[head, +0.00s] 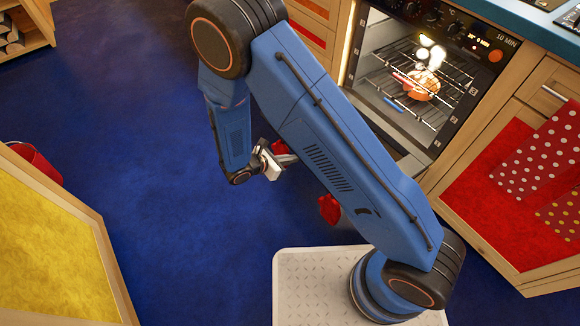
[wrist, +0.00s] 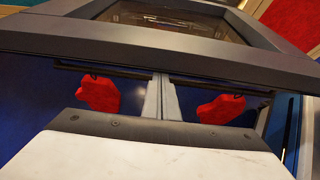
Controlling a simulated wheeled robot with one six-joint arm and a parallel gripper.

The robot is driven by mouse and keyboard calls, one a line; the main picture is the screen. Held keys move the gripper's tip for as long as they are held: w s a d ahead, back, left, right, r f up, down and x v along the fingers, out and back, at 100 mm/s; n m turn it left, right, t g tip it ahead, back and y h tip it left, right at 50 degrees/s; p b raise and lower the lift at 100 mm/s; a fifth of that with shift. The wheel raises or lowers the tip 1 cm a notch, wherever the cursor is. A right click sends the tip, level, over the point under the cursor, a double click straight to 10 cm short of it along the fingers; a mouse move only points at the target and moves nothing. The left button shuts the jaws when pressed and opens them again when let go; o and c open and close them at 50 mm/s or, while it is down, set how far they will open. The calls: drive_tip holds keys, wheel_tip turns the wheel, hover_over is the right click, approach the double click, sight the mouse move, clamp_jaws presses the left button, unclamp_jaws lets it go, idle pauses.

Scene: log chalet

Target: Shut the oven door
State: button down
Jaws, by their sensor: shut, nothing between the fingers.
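The oven (head: 425,70) stands at the upper right of the head view, its lit cavity open to view. Its door is lowered and mostly hidden behind my arm there. In the wrist view the dark door (wrist: 190,48) with its window fills the top, and a thin handle bar (wrist: 215,84) runs along its edge. A red mitt (wrist: 98,93) and another red mitt (wrist: 220,108) hang from the bar. My gripper (wrist: 162,80) is shut and empty, its fingertips between the mitts at the bar. I cannot tell whether they touch. My gripper (head: 284,158) also shows in the head view.
Inside the oven, roasted food (head: 422,85) sits on a wire rack. A wooden cabinet with a red front (head: 505,215) and dotted cloths stands right of the oven. A yellow-topped wooden piece (head: 50,245) is at lower left. The blue floor (head: 140,130) between is clear.

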drive_tip(key=w+d+r+g+y, duration=0.1)
drive_tip(key=w+d+r+y, duration=0.2)
drive_tip(key=r, duration=0.5)
drive_tip(key=w+d+r+g+y, duration=0.1)
drive_tip(key=w+d+r, duration=0.1)
drive_tip(key=d+r, duration=0.5)
drive_tip(key=w+d+r+g+y, duration=0.1)
drive_tip(key=w+r+g, duration=0.15)
drive_tip(key=r, duration=0.75)
drive_tip(key=w+d+r+g+y, duration=0.1)
drive_tip(key=w+d+r+y, duration=0.1)
drive_tip(key=w+d+r, duration=0.4)
drive_tip(key=w+d+r+y, duration=0.2)
drive_tip(key=w+d+r, duration=0.5)
drive_tip(key=d, duration=0.6)
drive_tip(key=shift+d+r+g, duration=0.25)
drive_tip(key=shift+r+g, duration=0.1)
